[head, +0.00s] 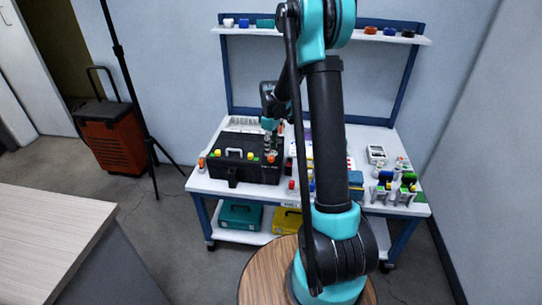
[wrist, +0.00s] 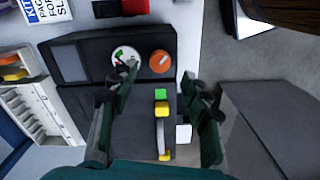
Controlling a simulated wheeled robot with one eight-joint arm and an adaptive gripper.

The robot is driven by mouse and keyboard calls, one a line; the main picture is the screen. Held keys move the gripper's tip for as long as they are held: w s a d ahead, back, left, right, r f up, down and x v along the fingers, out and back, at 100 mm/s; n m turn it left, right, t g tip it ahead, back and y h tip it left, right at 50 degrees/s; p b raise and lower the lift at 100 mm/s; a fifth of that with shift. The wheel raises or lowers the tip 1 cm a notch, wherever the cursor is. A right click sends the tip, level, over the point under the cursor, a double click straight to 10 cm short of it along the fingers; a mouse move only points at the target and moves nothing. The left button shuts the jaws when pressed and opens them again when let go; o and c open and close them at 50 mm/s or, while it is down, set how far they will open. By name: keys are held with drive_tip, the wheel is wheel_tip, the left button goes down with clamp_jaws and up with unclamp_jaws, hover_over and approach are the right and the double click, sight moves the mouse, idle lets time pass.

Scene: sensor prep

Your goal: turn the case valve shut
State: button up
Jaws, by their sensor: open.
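The black case (head: 225,170) lies on the workbench with its lid closed. The case valve is an orange round knob (wrist: 159,61) on the lid, beside a white round gauge (wrist: 122,57); the knob also shows in the head view (head: 271,158). My gripper (wrist: 159,76) is open and points down over the case, its fingers spread to either side of the knob's line. It appears above the knob and apart from it. The left finger partly covers the gauge. In the head view my gripper (head: 270,124) is small and partly hidden behind the arm.
The case's handle (wrist: 160,135) stands between my fingers in the wrist view, with green and yellow pieces at its end. A white shelf (head: 260,31) runs above the bench (head: 211,187). Small items crowd the bench right of the case.

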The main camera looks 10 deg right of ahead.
sight(271, 157)
drive_tip(key=shift+f, duration=2.4)
clamp_jaws()
